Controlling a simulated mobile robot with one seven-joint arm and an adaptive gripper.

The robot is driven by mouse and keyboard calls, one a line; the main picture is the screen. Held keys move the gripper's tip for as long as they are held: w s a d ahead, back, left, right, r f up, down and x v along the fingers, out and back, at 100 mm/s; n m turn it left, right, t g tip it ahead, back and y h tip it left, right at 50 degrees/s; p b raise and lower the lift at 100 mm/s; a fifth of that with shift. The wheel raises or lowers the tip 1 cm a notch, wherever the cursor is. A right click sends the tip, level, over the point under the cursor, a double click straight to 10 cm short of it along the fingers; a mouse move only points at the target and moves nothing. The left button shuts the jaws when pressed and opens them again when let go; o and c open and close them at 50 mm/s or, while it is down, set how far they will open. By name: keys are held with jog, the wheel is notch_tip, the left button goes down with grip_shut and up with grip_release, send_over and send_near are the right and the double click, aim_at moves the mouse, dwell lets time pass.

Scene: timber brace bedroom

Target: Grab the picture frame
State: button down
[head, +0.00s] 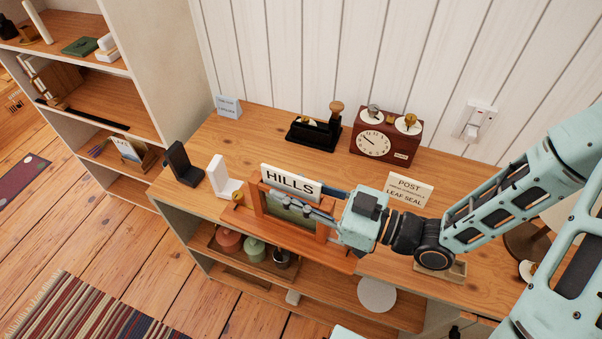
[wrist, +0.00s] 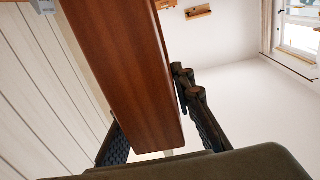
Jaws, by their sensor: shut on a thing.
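The picture frame has a reddish-brown wooden border (head: 259,199) and a dark green picture inside. In the head view it stands near the front edge of the wooden cabinet top, just in front of a white HILLS sign (head: 291,182). My gripper (head: 312,211) reaches it from the right and is shut on it, covering part of its face. In the wrist view, a reddish-brown wooden piece of the frame (wrist: 125,70) lies between the two fingers of my gripper (wrist: 158,135). I cannot tell whether the frame touches the cabinet top.
Black (head: 183,164) and white (head: 221,178) bookends stand left. Pots (head: 254,249) sit on the shelf below. The cabinet top's back left is mostly clear.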

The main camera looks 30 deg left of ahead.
jog(key=s+r+p, duration=0.1)
jog(key=p, duration=0.1)
jog(key=s+p, duration=0.1)
jog(key=p, duration=0.2)
jog(key=shift+s+a+r, duration=0.15)
jog(key=shift+s+r, duration=0.15)
jog(key=shift+r, duration=0.1)
jog(key=shift+s+p, duration=0.1)
jog(key=shift+p, duration=0.2)
jog(key=shift+f, duration=0.1)
